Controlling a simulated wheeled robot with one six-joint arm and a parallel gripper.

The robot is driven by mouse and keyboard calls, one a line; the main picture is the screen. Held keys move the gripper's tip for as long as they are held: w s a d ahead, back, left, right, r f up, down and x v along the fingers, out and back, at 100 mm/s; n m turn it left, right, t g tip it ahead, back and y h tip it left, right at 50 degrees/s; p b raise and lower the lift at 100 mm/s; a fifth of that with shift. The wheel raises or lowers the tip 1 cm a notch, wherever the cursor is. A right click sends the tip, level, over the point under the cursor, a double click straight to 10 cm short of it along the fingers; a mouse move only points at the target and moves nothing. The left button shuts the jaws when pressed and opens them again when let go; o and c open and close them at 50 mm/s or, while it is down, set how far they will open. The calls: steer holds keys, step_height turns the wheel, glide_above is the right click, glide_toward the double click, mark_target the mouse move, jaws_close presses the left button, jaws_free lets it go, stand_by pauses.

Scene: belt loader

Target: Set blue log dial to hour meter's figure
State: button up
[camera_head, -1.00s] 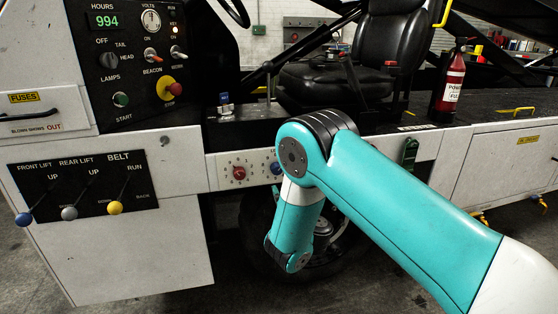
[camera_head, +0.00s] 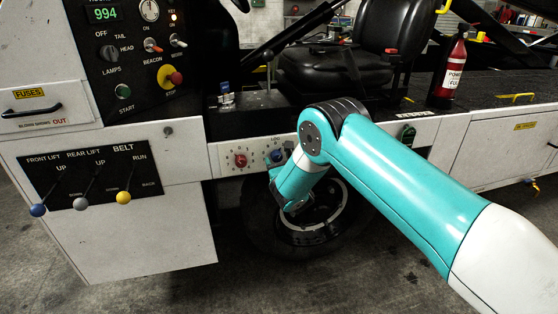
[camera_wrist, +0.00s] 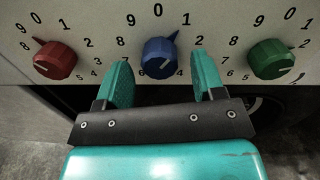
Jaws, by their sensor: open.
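The hour meter (camera_head: 103,14) reads 994 in green at the upper left of the head view. The blue log dial (camera_wrist: 160,58) is centred in the wrist view, its pointer tilted up and right towards the 1. It also shows beside my arm in the head view (camera_head: 277,156). My gripper (camera_wrist: 161,66) is open, with one teal finger to the lower left of the blue dial and one to its lower right. The fingers hold nothing; whether they reach around the knob in depth is unclear.
A red dial (camera_wrist: 55,60) sits left of the blue one, its pointer up and left. A green dial (camera_wrist: 270,60) sits on the right. Belt levers (camera_head: 124,197) and a red stop button (camera_head: 176,78) are further left. A wheel (camera_head: 312,222) lies below the dials.

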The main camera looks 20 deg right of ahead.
steer(key=shift+w, duration=0.15)
steer(key=shift+c, duration=0.4)
steer(key=c, duration=0.9)
steer(key=shift+o, duration=0.2)
steer(key=shift+m, duration=0.3)
